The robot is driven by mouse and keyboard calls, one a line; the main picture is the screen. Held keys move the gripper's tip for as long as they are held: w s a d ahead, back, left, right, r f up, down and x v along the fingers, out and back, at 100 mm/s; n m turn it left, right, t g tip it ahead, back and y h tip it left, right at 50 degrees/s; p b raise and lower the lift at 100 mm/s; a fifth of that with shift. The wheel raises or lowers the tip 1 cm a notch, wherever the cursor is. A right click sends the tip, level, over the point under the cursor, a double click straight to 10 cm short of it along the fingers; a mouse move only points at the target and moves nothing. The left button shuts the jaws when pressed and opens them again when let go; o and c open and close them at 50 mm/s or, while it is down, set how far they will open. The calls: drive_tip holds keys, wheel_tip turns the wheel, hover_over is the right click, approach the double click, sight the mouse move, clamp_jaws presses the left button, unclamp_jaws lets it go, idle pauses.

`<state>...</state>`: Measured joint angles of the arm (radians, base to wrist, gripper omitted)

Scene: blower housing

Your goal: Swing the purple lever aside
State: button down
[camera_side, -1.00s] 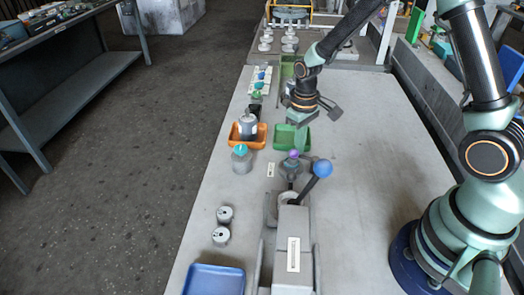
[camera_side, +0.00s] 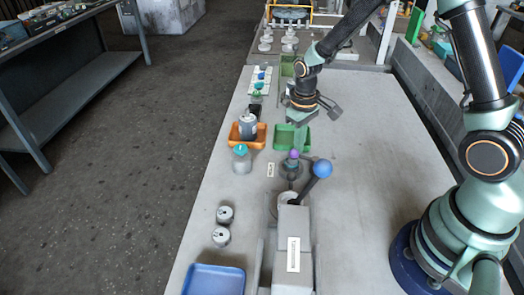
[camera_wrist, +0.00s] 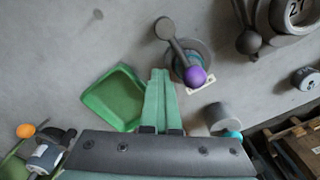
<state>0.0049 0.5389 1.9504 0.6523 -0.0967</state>
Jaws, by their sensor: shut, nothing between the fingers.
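The purple lever has a round purple knob (camera_wrist: 195,76), a grey hub (camera_wrist: 203,52) and a grey arm (camera_wrist: 178,44) ending in a grey ball. In the side view its purple knob (camera_side: 294,154) stands near the middle of the bench, just in front of the green tray. My gripper (camera_wrist: 160,72) is shut and empty. Its fingertips are to the left of the knob in the wrist view, with a small gap showing. In the side view my gripper (camera_side: 297,140) is above the green tray, behind the knob; its tips are hard to make out there.
The green tray (camera_wrist: 112,98) lies beside the lever. A lever with a blue ball (camera_side: 322,168) rises close in front, on a grey fixture (camera_side: 292,250). An orange tray (camera_side: 236,142) holds a grey part. A teal-topped part (camera_side: 241,158) stands left. Bench on the right is clear.

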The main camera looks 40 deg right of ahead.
idle(0.3)
drive_tip(key=shift+d+m, duration=0.45)
drive_tip(key=shift+m, duration=0.45)
drive_tip(key=shift+d+m, duration=0.4)
drive_tip(key=shift+m, duration=0.4)
drive_tip(key=shift+s+d+m, duration=0.15)
drive_tip(key=shift+d+m, duration=0.25)
drive_tip(key=shift+m, duration=0.5)
drive_tip(key=shift+s+d+m, duration=0.2)
drive_tip(key=shift+d+m, duration=0.2)
drive_tip(key=shift+m, duration=0.5)
